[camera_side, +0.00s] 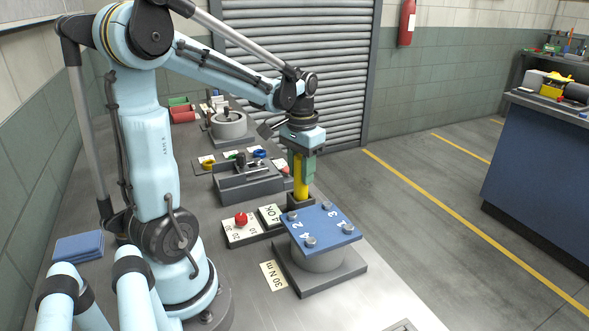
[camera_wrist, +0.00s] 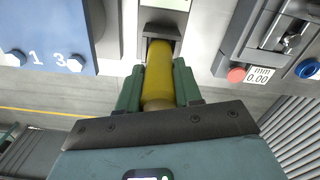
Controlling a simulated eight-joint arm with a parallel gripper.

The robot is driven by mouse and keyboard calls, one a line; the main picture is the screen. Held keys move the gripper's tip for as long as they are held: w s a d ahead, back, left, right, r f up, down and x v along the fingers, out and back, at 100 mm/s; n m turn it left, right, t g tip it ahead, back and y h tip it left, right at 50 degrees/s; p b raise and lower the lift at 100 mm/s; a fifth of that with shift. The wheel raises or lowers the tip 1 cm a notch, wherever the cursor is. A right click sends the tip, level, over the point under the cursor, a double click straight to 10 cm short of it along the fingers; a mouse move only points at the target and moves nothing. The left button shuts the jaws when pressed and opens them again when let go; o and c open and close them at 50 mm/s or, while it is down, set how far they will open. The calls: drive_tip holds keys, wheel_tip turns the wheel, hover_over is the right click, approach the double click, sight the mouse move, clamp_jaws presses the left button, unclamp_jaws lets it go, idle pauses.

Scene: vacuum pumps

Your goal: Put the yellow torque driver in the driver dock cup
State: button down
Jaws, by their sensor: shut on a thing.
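The yellow torque driver (camera_side: 300,183) stands upright in the side view. My gripper (camera_side: 302,165) is shut on its upper part, with the green fingers on either side of it. The wrist view also shows the driver (camera_wrist: 158,72) between my gripper's fingers (camera_wrist: 158,90). The dark driver dock cup (camera_side: 300,201) is directly below my gripper, and the driver's lower end meets it and appears to be inside its mouth. The cup also shows in the wrist view (camera_wrist: 162,28). How deep the driver sits is hidden by the cup walls.
A blue-topped pump (camera_side: 320,225) with numbered bolts stands close in front of the cup. A dial panel with a red knob (camera_side: 241,219) and an OK sign (camera_side: 270,215) lie to the left. A grey fixture (camera_side: 250,184) stands behind. The bench's right edge is close to the cup.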

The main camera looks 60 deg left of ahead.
drive_tip(key=shift+f, duration=0.1)
drive_tip(key=c, duration=0.8)
unclamp_jaws()
drive_tip(key=shift+f, duration=0.1)
drive_tip(key=shift+o, duration=0.2)
wheel_tip(320, 180, up, 12)
drive_tip(key=shift+d, duration=0.1)
drive_tip(key=d+f+m+t, duration=0.1)
drive_tip(key=d+f+t, duration=0.1)
drive_tip(key=d, duration=0.3)
drive_tip(key=d+f+m+t, duration=0.1)
drive_tip(key=d+f+t, duration=0.1)
drive_tip(key=d, duration=0.4)
drive_tip(key=s+d+f+m+t, duration=0.1)
drive_tip(key=d+f+t, duration=0.2)
drive_tip(key=d+f, duration=0.1)
drive_tip(key=shift+d+f+m, duration=0.3)
drive_tip(key=shift+d, duration=0.5)
